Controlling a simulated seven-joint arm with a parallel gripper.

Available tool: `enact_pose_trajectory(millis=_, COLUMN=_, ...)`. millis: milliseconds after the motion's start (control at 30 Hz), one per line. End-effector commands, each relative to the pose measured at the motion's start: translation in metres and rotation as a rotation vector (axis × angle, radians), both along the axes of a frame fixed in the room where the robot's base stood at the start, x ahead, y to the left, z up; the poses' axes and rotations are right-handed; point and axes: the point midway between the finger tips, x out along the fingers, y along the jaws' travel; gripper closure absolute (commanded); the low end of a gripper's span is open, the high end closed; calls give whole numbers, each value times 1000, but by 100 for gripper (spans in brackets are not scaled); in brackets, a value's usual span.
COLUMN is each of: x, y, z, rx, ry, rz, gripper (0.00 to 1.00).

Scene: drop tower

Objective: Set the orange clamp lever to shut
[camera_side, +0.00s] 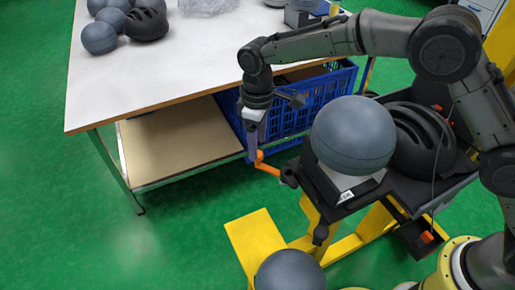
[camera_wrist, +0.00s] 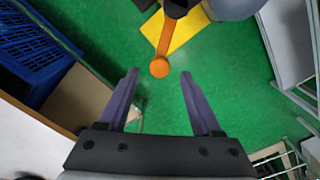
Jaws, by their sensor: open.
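The orange clamp lever (camera_side: 266,166) sticks out to the left from the clamp at the drop tower's left edge, with its knob end raised. In the wrist view the lever (camera_wrist: 165,43) hangs from the dark clamp toward the gripper, its round knob nearest me. My gripper (camera_side: 254,154) is just at the knob in the side view, pointing down; a finger and the knob overlap there. In the wrist view my gripper (camera_wrist: 158,72) is open and empty, with the knob between and slightly beyond the fingertips. Contact cannot be told.
The tower platform (camera_side: 340,205) carries a grey ball (camera_side: 353,135) and a black helmet (camera_side: 422,140). A white table (camera_side: 160,75) with balls and a helmet is behind, with a blue crate (camera_side: 290,112) on its shelf. A yellow base (camera_side: 255,240) and another ball (camera_side: 290,272) are below.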

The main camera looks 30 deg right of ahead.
Motion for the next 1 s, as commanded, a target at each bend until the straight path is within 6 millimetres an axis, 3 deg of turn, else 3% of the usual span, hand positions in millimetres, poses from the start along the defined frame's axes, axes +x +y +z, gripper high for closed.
enact_pose_trajectory(millis=233, x=0, y=0, z=-26, rx=1, ry=-1, rz=0, gripper=34)
enact_pose_trajectory(millis=600, x=0, y=0, z=-30, rx=1, ry=-1, rz=0, gripper=36)
enact_pose_trajectory(millis=933, x=0, y=0, z=-29, rx=1, ry=-1, rz=0, gripper=95)
enact_pose_trajectory(millis=1000, x=0, y=0, z=-29, rx=1, ry=-1, rz=0, gripper=100)
